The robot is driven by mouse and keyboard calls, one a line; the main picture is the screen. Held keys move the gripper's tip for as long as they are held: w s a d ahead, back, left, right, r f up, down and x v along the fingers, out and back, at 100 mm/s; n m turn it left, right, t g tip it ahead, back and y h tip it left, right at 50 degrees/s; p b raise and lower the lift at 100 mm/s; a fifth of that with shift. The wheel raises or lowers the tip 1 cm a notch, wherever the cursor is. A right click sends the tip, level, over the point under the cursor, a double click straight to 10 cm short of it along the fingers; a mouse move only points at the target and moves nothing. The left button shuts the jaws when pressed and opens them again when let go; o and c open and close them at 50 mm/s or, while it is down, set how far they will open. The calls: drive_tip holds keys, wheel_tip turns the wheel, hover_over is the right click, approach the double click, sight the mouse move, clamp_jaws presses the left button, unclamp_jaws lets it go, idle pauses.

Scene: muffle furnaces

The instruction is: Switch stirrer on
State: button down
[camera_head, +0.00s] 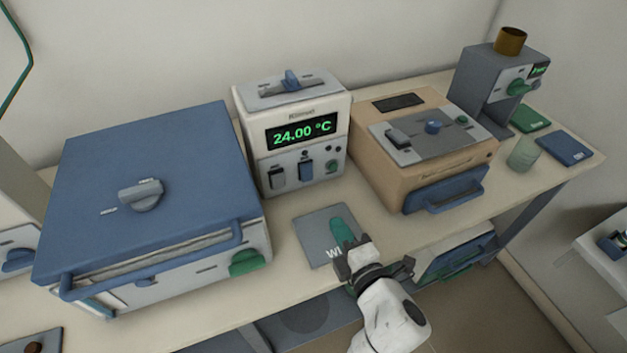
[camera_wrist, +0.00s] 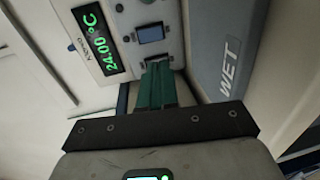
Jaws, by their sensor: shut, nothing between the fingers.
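The white unit (camera_head: 292,132) with the green "24.00 °C" display (camera_head: 301,131) stands at the middle back. Its front has a dark rocker switch (camera_head: 277,178), a blue rocker switch (camera_head: 305,170) and a green knob (camera_head: 331,166). No readable label names a stirrer. My gripper (camera_head: 341,229) is shut and empty, its green fingers over the grey mat in front of this unit. In the wrist view, the fingers (camera_wrist: 156,75) point at the unit's front and partly cover the dark rocker. The blue rocker (camera_wrist: 150,33) shows clear beyond them. Contact cannot be told.
A large blue-lidded furnace (camera_head: 150,180) stands left, a tan box (camera_head: 425,145) with a blue handle right. The grey mat (camera_head: 315,222), marked "WET" in the wrist view (camera_wrist: 228,70), lies between. A grey device (camera_head: 500,85) and a glass (camera_head: 522,153) stand far right.

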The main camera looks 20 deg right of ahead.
sight(308, 180)
drive_tip(key=shift+w, duration=0.1)
drive_tip(key=w, duration=0.4)
drive_tip(key=w+f, duration=0.1)
drive_tip(key=w, duration=0.4)
drive_tip(key=w+f, duration=0.1)
drive_tip(key=w, duration=0.3)
drive_tip(key=shift+w, duration=0.4)
drive_tip(key=shift+w+f, duration=0.1)
drive_tip(key=shift+w, duration=0.1)
drive_tip(key=shift+s, duration=0.1)
drive_tip(key=s, duration=0.3)
drive_tip(key=s+r, duration=0.1)
drive_tip(key=s, duration=0.6)
drive_tip(key=shift+s+r, duration=0.25)
drive_tip(key=shift+s, duration=0.05)
